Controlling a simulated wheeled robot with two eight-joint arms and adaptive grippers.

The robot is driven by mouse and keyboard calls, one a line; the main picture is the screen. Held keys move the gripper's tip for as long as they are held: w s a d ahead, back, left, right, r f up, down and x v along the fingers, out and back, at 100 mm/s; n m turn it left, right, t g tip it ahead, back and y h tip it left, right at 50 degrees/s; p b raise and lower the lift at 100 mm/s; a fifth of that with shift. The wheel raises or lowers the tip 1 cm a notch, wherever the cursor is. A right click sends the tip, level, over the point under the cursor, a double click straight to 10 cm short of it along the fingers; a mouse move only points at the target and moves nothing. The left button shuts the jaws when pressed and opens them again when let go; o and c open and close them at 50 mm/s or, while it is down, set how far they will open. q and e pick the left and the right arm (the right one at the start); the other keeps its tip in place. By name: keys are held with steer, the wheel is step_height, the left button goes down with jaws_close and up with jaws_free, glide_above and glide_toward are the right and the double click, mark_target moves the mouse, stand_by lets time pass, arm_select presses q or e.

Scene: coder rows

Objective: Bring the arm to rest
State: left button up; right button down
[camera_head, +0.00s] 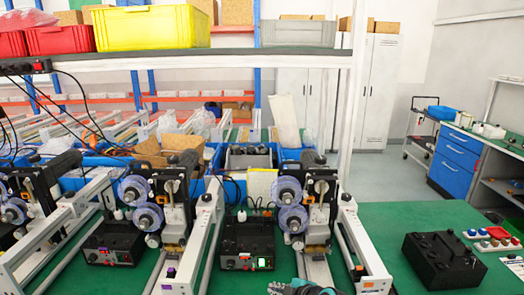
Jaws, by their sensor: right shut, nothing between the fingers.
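My right gripper (302,287) shows only in part at the bottom edge of the head view, as teal and dark grey pieces. It is shut and empty, low in front of the rail of the right-hand coder machine. Most of it and its arm are cut off by the picture edge. My left gripper is not in view.
Coder machines with clear reels (290,220) stand in a row on the green table (400,220), with black control boxes (248,240) between them. A black block (440,262) and small coloured parts lie at right. A shelf (230,59) with bins crosses above.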

steer(key=s+d+r+m+h, duration=0.1)
steer(key=s+d+m+h, duration=0.2)
steer(key=s+d+m, duration=0.4)
steer(key=s+d+r+m+g+h, duration=0.1)
steer(key=s+d+m+h, duration=0.2)
steer(key=s+d+m, duration=0.3)
steer(key=s+m, duration=0.4)
steer(key=s, duration=0.4)
steer(key=shift+s+d+r+g, duration=0.3)
steer(key=shift+d+r, duration=0.05)
steer(key=shift+r, duration=0.05)
